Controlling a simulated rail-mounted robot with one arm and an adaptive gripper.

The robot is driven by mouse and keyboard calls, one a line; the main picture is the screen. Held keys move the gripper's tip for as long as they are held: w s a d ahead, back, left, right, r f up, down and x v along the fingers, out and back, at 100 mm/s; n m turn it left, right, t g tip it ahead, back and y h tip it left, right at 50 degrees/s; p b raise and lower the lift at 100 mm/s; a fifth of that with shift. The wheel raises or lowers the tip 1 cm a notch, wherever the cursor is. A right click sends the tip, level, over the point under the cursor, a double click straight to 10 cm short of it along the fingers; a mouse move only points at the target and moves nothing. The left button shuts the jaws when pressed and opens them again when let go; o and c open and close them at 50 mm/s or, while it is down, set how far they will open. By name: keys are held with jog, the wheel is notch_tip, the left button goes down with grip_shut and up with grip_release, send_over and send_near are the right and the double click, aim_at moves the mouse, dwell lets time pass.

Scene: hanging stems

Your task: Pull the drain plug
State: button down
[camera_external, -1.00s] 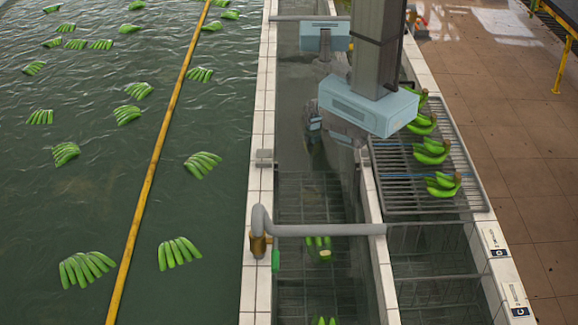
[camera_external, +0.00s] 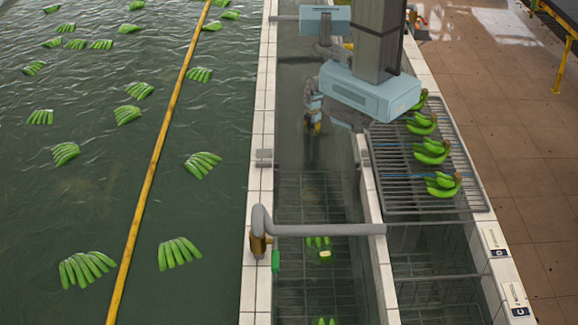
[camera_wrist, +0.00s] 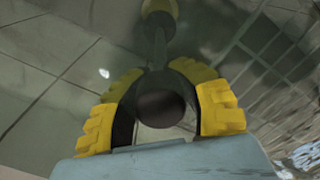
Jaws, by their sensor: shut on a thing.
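My gripper (camera_external: 313,124) hangs over the water of the narrow channel in the external view, with its yellow fingertips small there. In the wrist view my gripper (camera_wrist: 160,108) has its yellow ribbed fingers closed around a dark round-ended piece, which I take to be the drain plug (camera_wrist: 159,108). A dark stem runs from it away from the camera to a rounded yellow end at the top of the picture. In the external view the plug is too small to make out clearly. The drain opening cannot be made out.
Tiled walls (camera_external: 260,195) edge the channel. A grey pipe (camera_external: 325,230) crosses it nearer the camera. A rack (camera_external: 400,190) with green bananas stands to the right. Bananas also float in the large pool (camera_external: 100,220) to the left.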

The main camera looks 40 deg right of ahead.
notch_tip(320, 180, up, 47)
jog(key=p, duration=3.7)
